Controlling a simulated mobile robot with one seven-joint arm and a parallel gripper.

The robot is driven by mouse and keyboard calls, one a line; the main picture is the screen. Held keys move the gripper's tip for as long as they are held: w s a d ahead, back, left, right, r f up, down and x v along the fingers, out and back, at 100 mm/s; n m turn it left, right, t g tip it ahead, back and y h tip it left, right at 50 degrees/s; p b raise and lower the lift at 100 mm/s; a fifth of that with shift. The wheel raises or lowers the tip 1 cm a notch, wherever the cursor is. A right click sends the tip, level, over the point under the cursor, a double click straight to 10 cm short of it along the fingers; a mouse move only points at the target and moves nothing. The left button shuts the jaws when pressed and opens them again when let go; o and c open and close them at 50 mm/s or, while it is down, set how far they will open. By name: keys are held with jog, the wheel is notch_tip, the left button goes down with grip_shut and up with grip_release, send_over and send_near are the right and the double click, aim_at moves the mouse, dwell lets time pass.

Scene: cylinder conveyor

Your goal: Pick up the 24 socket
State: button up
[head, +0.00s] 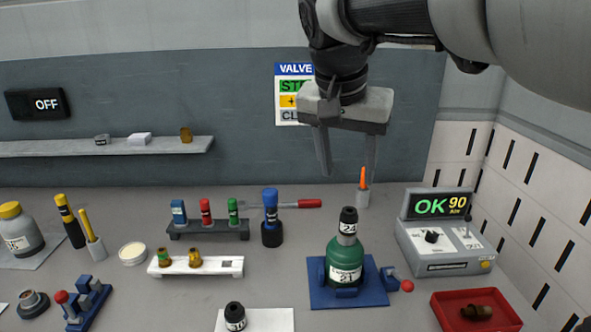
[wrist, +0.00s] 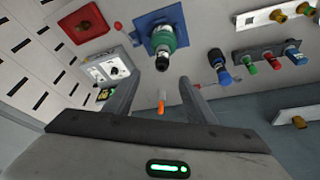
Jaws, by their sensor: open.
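A black socket (head: 348,216) stands upright on top of a green round-bodied piece (head: 346,262) labelled 21. The socket's white label is small and looks like 24, though I cannot be sure of the second digit. Another black socket (head: 235,316) stands on a white mat at the front, its label too small to read surely. My gripper (head: 347,176) is open and empty, fingers down, above the green piece in the picture.
The green piece sits on a blue base (head: 318,297). A grey box with an OK 90 display (head: 436,204) and a red tray (head: 447,312) stand right. An orange-tipped tool in a holder (head: 362,196) stands behind. A rack (head: 190,234) holds coloured pieces left.

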aim_at(349, 214)
jog(key=shift+m, duration=0.3)
jog(key=shift+w+r+b+x, duration=0.15)
jog(key=shift+w+b+x, duration=0.3)
jog(key=shift+x, duration=2.55)
jog(key=shift+w+r+b+x, duration=0.1)
jog(key=shift+w+b+x, duration=0.3)
jog(key=shift+x, duration=2.65)
jog(key=shift+w+r+b+x, duration=0.15)
jog(key=shift+b+x, duration=0.45)
jog(key=shift+x, duration=2.4)
jog(key=shift+d, duration=0.15)
jog(key=shift+c, duration=0.3)
jog(key=c, duration=1.1)
jog(key=shift+c, duration=0.2)
